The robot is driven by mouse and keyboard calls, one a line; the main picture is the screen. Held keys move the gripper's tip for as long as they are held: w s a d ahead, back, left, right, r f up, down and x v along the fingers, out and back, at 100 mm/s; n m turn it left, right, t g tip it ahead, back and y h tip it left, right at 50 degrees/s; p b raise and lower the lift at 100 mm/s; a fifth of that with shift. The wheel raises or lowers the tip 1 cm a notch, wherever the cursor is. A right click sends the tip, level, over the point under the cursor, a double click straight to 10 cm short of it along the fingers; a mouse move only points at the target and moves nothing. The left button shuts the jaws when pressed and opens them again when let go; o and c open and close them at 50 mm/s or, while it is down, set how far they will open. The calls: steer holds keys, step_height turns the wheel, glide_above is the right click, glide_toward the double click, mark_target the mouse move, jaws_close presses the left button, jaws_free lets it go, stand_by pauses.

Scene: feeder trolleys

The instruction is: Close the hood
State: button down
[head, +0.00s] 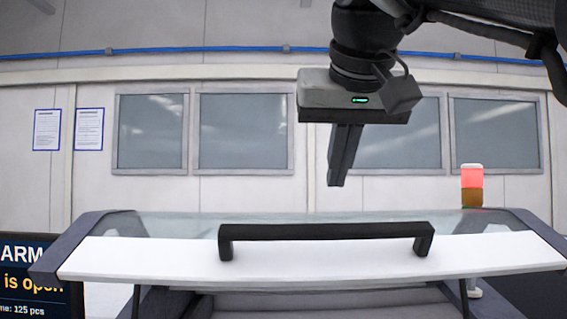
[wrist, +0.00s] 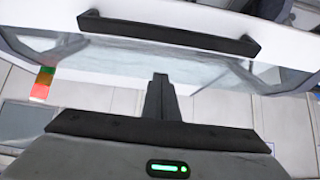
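The hood (head: 130,257) is in front of me in the head view, with a white front panel, a glass top and dark side frames. It stands raised, with a gap and thin dark struts under its front edge. Its black bar handle (head: 325,232) runs across the white panel. My gripper (head: 337,184) points down above and beyond the handle, apart from it, with its fingers together and nothing between them. In the wrist view, the gripper (wrist: 160,78) points toward the glass, and the handle (wrist: 168,35) lies beyond the fingertips.
A screen (head: 30,280) at the lower left shows partly cut-off text with "ARM" and "is open". A red and orange signal light (head: 472,186) stands behind the hood at the right. A wall with windows (head: 243,130) is behind. The air around my gripper is free.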

mark_target(338, 225)
steer(key=x, duration=0.5)
steer(key=shift+f, duration=0.3)
steer(key=s, duration=0.1)
steer(key=s+f+b, duration=0.1)
steer(key=s, duration=0.1)
steer(key=shift+s+f, duration=0.1)
steer(key=shift+f, duration=0.15)
steer(key=shift+s+f, duration=0.1)
